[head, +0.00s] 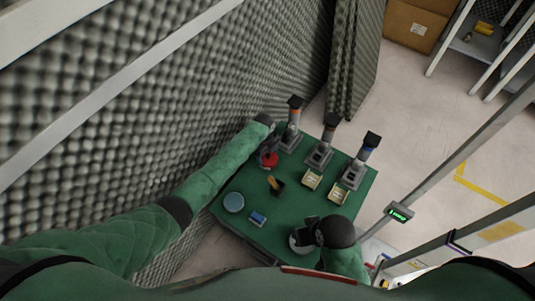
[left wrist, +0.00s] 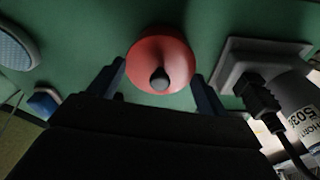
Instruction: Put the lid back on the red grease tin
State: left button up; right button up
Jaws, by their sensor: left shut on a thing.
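A red round piece (head: 270,160) with a dark knob sits at the left edge of the green table. It also shows from above in the left wrist view (left wrist: 161,62), where it looks like a red domed lid. My left gripper (head: 267,150) is at it, with its two fingers on either side of the red piece, shut on it. Whether a tin body is under the red piece is hidden, and no separate red tin is clear in either view. My right gripper (head: 305,238) is over the table's near edge; its fingers are too small and dark to read.
The green table (head: 290,215) carries a blue round disc (head: 234,202), a blue block (head: 257,219), a dark box with an orange-brown piece (head: 277,186) and two cream trays (head: 312,179). Three grey stands (head: 320,153) line the far side. A foam wall (head: 190,115) rises close on the left.

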dwell(0.6)
pick_arm(q)
jog(key=shift+f, duration=0.1)
dwell(0.6)
jog(key=shift+c, duration=0.2)
dwell(0.5)
jog(key=o, duration=1)
